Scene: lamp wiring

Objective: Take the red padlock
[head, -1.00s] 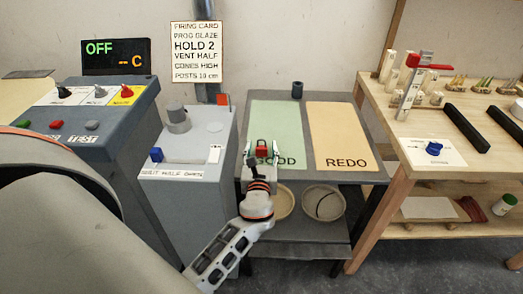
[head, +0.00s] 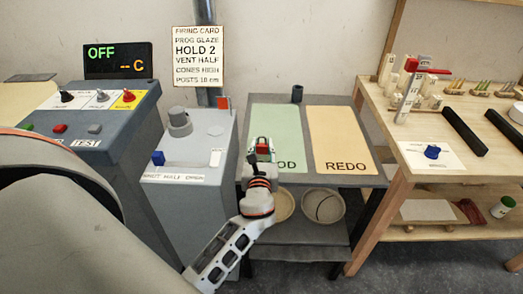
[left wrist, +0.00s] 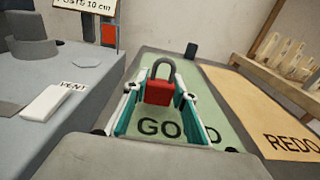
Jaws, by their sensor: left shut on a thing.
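The red padlock (left wrist: 159,92) has a dark shackle pointing up in the left wrist view. It sits between the two fingers of my left gripper (left wrist: 155,100), which is shut on it. In the head view the padlock (head: 262,142) shows as a small red block in the left gripper (head: 261,150), over the green GOOD mat (head: 278,122). I cannot tell whether the padlock touches the mat. My right gripper is not in view.
The orange REDO mat (head: 336,130) lies to the right on the same grey table. A grey kiln box (head: 190,140) and a control panel (head: 95,110) stand to the left. A wooden bench (head: 400,110) stands at the right. Two round dishes (head: 323,205) lie on the lower shelf.

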